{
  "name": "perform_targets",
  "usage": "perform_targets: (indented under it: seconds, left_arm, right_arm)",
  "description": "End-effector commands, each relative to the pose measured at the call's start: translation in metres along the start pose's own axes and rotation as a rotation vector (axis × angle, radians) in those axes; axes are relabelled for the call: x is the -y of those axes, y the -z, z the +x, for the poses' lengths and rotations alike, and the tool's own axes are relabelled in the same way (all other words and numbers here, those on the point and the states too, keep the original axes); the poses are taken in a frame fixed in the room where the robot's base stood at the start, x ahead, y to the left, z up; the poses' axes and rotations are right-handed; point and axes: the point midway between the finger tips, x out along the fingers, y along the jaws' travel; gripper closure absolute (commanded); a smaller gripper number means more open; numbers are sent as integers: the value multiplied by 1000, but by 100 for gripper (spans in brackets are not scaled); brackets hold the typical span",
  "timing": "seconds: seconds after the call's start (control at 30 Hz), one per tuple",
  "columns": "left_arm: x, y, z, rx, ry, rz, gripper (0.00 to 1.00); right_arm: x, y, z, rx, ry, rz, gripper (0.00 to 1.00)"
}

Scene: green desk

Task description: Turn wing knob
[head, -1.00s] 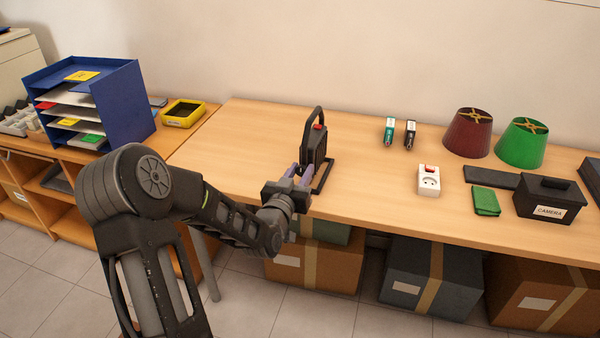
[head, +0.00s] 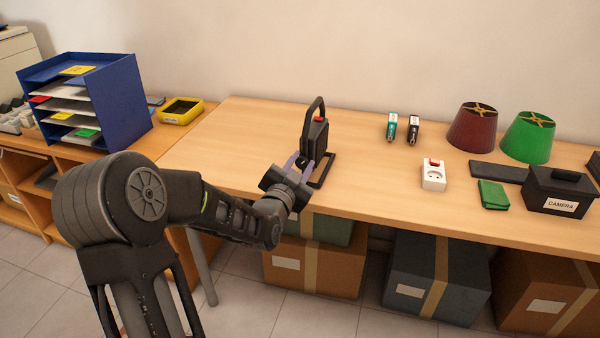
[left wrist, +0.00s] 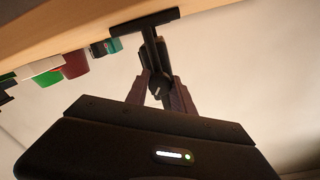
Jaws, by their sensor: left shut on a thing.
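A black work lamp (head: 317,137) with a tall loop handle and a red part on top stands on a flat black frame near the desk's left part. My left gripper (head: 299,164) is at its near side, turned at a slant, with its purplish fingers against it. In the left wrist view the scene is upside down. The lamp's dark stand (left wrist: 151,42) runs down from the desk edge, and the small dark wing knob (left wrist: 157,88) sits between the fingertips, which are shut on it. In the head view the knob is hidden by the gripper. My right gripper is not seen.
A white socket box (head: 433,175), a green cloth-like item (head: 493,195), a black camera box (head: 557,192) and two lampshades stand to the right. Two small cartridges are at the back. A blue letter tray (head: 122,105) stands left. Bare desk lies between lamp and socket.

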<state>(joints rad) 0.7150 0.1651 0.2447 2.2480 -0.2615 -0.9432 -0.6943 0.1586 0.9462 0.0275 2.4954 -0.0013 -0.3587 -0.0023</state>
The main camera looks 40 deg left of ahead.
Motion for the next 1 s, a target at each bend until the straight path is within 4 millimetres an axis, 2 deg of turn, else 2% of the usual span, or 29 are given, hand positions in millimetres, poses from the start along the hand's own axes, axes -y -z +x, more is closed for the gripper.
perform_targets:
  seconds: [0.03, 0.2, 0.63, 0.67, 0.8, 0.87, 1.0]
  left_arm:
    - [-3, -3, 0, -2, -1, 40, 82]
    - [-2, -2, 0, -1, -1, 166, 80]
    - [0, -1, 0, 2, -1, 211, 78]
    - [0, -1, 0, 2, -1, 210, 64]
    - [0, -1, 0, 1, -1, 209, 53]
    - [0, 0, 0, 1, -1, 209, 49]
    - [0, 0, 0, 0, -1, 208, 49]
  right_arm:
    - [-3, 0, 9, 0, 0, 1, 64]
    - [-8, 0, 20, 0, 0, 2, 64]
    - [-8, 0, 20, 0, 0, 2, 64]
    - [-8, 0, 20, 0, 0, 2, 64]
    - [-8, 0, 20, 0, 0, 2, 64]
    - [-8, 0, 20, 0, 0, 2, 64]
    - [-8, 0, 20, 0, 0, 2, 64]
